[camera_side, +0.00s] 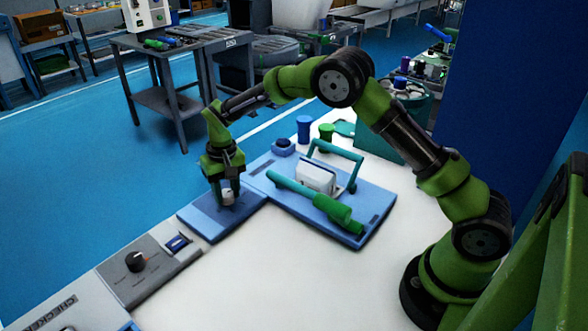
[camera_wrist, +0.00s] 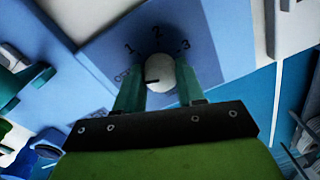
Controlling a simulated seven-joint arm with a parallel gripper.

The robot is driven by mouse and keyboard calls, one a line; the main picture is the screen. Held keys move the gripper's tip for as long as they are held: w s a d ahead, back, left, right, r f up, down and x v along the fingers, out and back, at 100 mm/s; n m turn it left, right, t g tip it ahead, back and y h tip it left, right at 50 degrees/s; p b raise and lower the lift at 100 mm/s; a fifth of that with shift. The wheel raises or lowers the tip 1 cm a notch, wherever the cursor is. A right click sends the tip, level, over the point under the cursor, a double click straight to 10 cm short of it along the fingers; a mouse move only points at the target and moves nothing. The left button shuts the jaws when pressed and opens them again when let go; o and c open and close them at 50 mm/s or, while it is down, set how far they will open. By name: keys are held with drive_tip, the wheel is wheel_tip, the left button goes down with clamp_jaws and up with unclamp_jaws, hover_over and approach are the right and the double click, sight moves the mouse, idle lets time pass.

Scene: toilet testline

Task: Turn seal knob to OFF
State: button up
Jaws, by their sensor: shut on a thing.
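The seal knob is a small white round knob (camera_side: 227,196) on a blue panel (camera_side: 196,222) at the table's left edge. In the wrist view the knob (camera_wrist: 160,74) has a dark pointer mark on its left side, pointing left. The marks 1, 2 and 3 lie around its far side, and a blurred label, perhaps OFF, sits at its lower left. My gripper (camera_side: 228,194) points down over the panel. Its two teal fingers (camera_wrist: 160,90) are shut on the knob, one on each side. The fingers hide part of the knob's sides.
A blue board (camera_side: 372,212) beside the panel bears a white box, a teal bar with a green handle (camera_side: 335,210) and a teal frame. A grey panel with a black knob (camera_side: 135,261) lies at the front left. The white tabletop's front middle is clear.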

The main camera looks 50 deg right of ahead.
sight(229, 192)
drive_tip(key=shift+n, duration=0.4)
drive_tip(key=o, duration=1)
drive_tip(key=shift+o, duration=0.2)
wheel_tip(229, 192, up, 17)
drive_tip(key=shift+d, duration=0.35)
drive_tip(key=shift+s, duration=0.1)
